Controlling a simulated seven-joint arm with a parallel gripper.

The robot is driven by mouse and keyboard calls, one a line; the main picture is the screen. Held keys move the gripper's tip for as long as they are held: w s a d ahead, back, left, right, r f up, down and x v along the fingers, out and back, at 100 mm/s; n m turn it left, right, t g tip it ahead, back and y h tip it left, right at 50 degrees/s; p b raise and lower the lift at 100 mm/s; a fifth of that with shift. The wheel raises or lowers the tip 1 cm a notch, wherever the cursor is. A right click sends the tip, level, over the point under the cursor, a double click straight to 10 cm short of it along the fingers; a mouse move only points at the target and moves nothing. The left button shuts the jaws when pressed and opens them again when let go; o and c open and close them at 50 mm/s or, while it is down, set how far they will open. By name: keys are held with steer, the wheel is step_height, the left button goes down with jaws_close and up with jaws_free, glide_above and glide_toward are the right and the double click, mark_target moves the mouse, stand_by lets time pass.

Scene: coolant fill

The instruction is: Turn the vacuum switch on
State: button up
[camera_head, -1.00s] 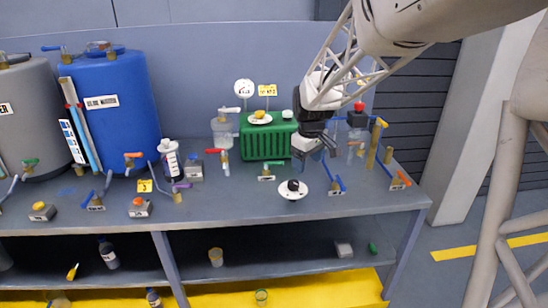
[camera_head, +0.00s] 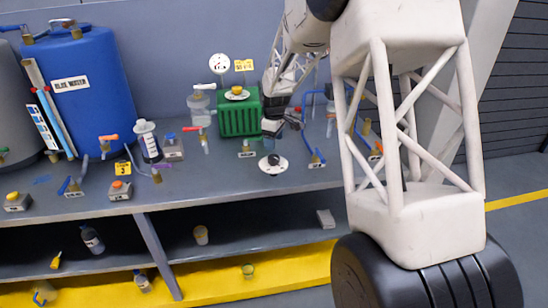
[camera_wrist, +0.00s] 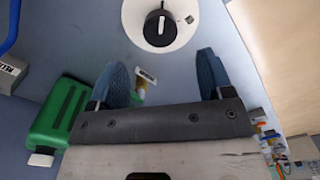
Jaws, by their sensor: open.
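A round white dial (camera_head: 273,164) with a black rotary knob sits on the grey bench, in front of the green box. In the wrist view the dial (camera_wrist: 143,32) is at the top, and its knob (camera_wrist: 161,27) carries a white pointer stripe. I cannot read a label that names it as the vacuum switch. My gripper (camera_head: 272,130) is behind the dial in the head view and seems to be above the bench. In the wrist view my gripper's (camera_wrist: 160,68) two blue fingers are apart and empty. The knob lies beyond them, not between them.
The green ribbed box (camera_head: 238,117) stands just left of my gripper. A blue-handled valve (camera_head: 316,157) is right of the dial, and a small labelled valve (camera_head: 247,148) is left of it. A blue tank (camera_head: 85,90) stands far left. Bare bench lies in front of the dial.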

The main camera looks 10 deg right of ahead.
mark_target(274, 157)
steer(key=shift+f, duration=0.1)
stand_by(0.3)
steer(key=shift+f, duration=3.8)
steer(key=c, duration=0.9)
